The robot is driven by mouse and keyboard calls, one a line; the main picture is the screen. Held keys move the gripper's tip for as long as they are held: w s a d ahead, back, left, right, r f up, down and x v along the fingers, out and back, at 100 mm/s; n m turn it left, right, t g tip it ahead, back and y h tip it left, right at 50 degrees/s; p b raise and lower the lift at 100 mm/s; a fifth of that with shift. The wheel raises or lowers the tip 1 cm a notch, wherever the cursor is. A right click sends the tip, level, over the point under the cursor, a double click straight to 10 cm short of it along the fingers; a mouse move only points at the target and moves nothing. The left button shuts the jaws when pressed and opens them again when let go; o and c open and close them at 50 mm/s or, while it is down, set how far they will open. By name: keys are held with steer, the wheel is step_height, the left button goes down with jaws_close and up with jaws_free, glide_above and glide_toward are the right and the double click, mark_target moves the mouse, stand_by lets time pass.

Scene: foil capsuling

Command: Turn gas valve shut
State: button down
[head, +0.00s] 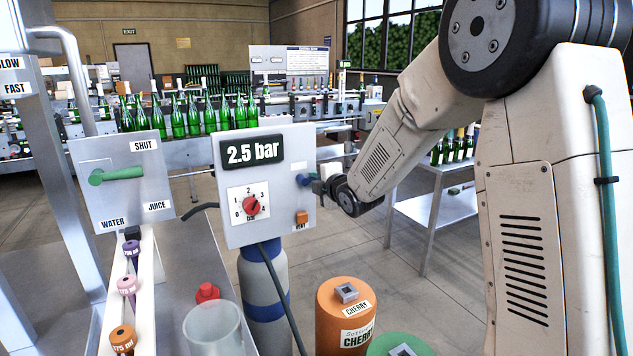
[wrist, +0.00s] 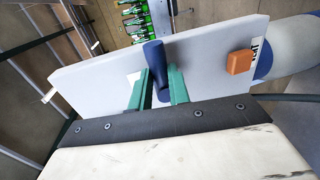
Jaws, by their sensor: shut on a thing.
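The grey gas panel (head: 232,185) carries a "2.5 bar" display (head: 252,151) and a red pressure dial (head: 251,206). A blue valve handle (head: 303,180) sticks out near its right edge. In the wrist view this blue handle (wrist: 154,54) stands between the two green fingers of my gripper (wrist: 161,80). My gripper (head: 319,186) is shut on the handle, close in front of the panel. The arm comes in from the right. The fingers hide the handle's lower part, and any valve marking is not readable.
An orange vent button (head: 302,217) is just below the handle. A gas cylinder (head: 262,285) stands under the panel. A cherry canister (head: 345,312) is at front right. A water/juice panel (head: 122,181) with a green lever is at left; green bottles (head: 194,120) stand behind.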

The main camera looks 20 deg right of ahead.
steer(key=c, duration=1.3)
jaws_free()
steer(key=v, duration=0.7)
steer(key=shift+s+d+r, duration=0.1)
steer(key=shift+s, duration=0.3)
